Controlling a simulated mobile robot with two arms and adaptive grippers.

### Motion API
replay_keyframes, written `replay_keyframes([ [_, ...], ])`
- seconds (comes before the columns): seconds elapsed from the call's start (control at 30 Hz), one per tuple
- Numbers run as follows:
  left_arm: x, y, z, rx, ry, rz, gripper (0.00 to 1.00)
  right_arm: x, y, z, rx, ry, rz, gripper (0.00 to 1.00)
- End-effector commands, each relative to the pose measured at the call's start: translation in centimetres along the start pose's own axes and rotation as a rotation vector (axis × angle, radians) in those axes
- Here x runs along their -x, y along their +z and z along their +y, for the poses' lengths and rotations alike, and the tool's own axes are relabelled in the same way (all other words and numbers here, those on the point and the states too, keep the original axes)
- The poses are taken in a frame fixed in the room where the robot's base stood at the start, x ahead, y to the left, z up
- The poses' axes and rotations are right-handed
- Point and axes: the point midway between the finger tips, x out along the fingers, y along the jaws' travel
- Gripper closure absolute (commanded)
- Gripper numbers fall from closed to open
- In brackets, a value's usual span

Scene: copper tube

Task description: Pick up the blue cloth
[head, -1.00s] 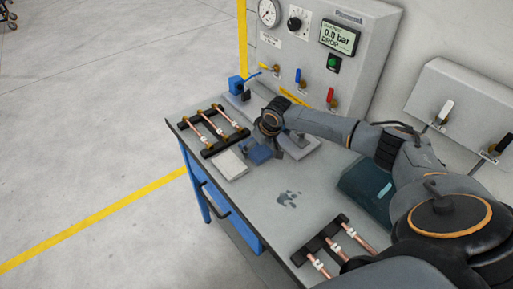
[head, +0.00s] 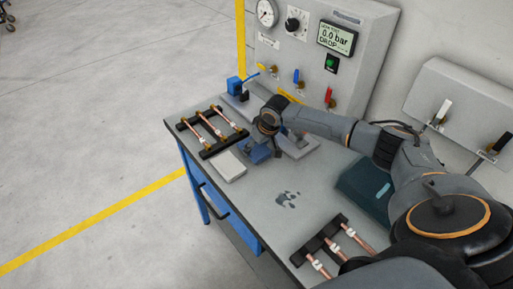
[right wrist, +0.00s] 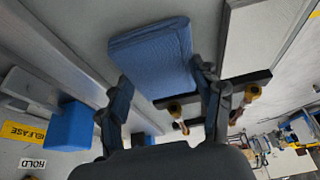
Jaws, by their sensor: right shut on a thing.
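The blue cloth (head: 258,154) is a folded pad at the work table's middle, between a white pad and a grey one. In the right wrist view the cloth (right wrist: 150,58) lies between and beyond the fingertips. My right gripper (right wrist: 162,88) is shut on it, its two fingers at the cloth's opposite sides. In the head view the right gripper (head: 274,143) points down at the cloth and hides part of it. I cannot tell whether the cloth is clear of the table top. My left gripper is out of view.
A black rack with copper tubes (head: 212,130) stands close left of the cloth, another (head: 335,246) at the table's near end. A white pad (head: 230,166) lies beside the cloth. The test panel (head: 385,45) with valve levers rises behind. The table's middle (head: 255,190) is mostly bare.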

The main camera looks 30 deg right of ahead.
Motion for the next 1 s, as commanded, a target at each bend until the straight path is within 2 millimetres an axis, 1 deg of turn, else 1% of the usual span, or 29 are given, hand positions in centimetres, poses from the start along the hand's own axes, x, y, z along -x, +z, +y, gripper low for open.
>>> replay_keyframes([
  [0.17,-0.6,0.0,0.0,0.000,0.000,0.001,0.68,2.4,-0.9,0.0,0.001,0.000,0.005,0.61],
  [0.27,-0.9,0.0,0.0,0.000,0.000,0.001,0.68,4.0,-0.3,-0.5,0.003,-0.001,0.004,0.61],
  [0.33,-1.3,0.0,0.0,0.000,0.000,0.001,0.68,5.6,0.2,-1.0,0.004,0.000,0.005,0.61],
  [0.47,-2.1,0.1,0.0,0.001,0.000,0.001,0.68,9.1,1.1,-2.0,0.006,0.002,0.006,0.61],
  [0.6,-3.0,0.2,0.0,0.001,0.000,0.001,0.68,11.3,3.2,-3.2,0.005,0.002,0.002,0.61],
  [0.8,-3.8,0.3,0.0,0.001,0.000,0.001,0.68,14.1,5.5,-4.7,0.003,0.002,0.002,0.61],
  [1.0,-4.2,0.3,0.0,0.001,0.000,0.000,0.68,15.7,6.8,-5.5,0.000,0.000,0.002,0.61],
])
